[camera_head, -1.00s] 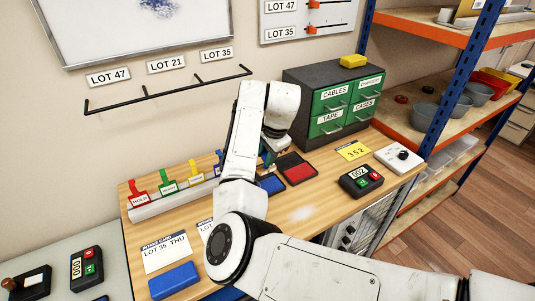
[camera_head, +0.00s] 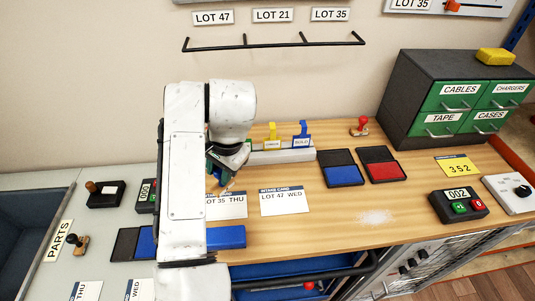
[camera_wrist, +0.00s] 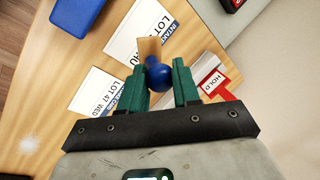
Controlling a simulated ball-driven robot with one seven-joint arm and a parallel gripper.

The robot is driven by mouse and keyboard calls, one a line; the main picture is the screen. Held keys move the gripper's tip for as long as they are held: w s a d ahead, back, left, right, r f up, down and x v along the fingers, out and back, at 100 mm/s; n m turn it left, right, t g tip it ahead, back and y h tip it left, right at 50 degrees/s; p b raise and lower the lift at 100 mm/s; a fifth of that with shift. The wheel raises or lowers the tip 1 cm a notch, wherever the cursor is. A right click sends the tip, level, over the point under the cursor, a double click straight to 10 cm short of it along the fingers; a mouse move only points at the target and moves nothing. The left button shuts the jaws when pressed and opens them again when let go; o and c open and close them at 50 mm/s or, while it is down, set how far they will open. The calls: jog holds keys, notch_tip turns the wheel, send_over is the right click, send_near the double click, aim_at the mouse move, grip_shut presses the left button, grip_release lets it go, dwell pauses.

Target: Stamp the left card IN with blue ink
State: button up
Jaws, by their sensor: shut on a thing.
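My gripper (camera_head: 219,172) is shut on a stamp with a round blue knob (camera_wrist: 159,76) and a wooden body. It also shows in the wrist view (camera_wrist: 164,68). The stamp is over the upper part of the left card (camera_head: 235,207), marked LOT 35 THU; that card shows in the wrist view too (camera_wrist: 148,18). I cannot tell whether the stamp touches it. My arm hides the card's left part. The right card (camera_head: 285,202), marked LOT 47 WED, lies beside it. The blue ink pad (camera_head: 342,175) is open, right of the cards.
A red ink pad (camera_head: 384,170) and a red-handled stamp (camera_head: 360,126) are to the right. A blue block (camera_head: 228,237) lies in front. A counter (camera_head: 458,205) sits further right.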

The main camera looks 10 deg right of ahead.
aim_at(220, 187)
jog(key=shift+s+a+f, duration=0.15)
jog(key=shift+s+a, duration=0.15)
jog(key=shift+a, duration=0.2)
notch_tip(220, 187, down, 6)
jog(key=b, duration=0.6)
jog(key=shift+f, duration=0.45)
dwell(1.2)
jog(key=shift+r, duration=0.1)
jog(key=shift+r+p, duration=3.2)
jog(key=shift+r, duration=0.25)
